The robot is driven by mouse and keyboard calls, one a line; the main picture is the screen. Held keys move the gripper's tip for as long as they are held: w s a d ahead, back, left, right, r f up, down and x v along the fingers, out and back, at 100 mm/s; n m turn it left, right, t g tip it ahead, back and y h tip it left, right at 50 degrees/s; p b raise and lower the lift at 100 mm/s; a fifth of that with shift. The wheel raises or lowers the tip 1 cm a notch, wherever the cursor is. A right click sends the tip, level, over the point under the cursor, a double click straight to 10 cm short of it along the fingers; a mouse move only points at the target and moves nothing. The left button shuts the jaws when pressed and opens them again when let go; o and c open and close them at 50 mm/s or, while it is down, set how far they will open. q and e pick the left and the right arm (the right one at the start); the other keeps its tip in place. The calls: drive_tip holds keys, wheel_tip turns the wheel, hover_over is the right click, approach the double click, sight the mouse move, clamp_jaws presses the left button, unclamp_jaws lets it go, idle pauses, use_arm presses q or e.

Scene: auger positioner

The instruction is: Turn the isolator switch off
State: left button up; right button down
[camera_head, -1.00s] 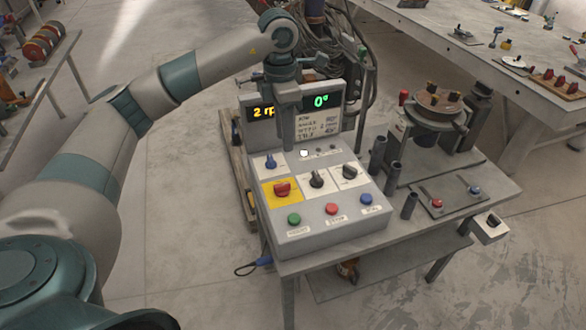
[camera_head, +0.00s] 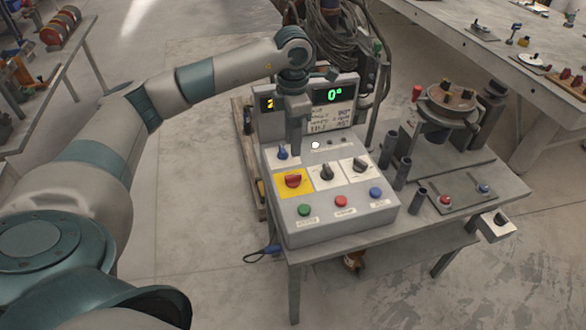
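The isolator switch (camera_head: 293,181) looks to be the red rotary knob on a yellow plate at the left of the grey control box's sloped panel. Its handle lies roughly crosswise. My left gripper (camera_head: 295,152) points down over the upper left of the panel, behind the red knob in the picture and just right of a blue knob (camera_head: 282,152). It seems apart from the red knob. Its fingers show as one narrow dark grey shape, so I cannot tell their opening. My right gripper is out of view.
Black knobs (camera_head: 326,172) sit right of the red one, with green (camera_head: 304,210), red (camera_head: 341,201) and blue (camera_head: 376,193) buttons below. A display (camera_head: 333,95) reading 0° stands behind. A round fixture (camera_head: 450,100) and upright tubes (camera_head: 402,174) stand to the right.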

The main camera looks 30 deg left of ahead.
sight(293, 175)
use_arm(q)
wheel_tip(293, 175, down, 11)
drive_tip(key=p, duration=0.3)
drive_tip(key=shift+p, duration=0.35)
drive_tip(key=shift+f, duration=0.6)
drive_tip(key=shift+c, duration=0.3)
clamp_jaws()
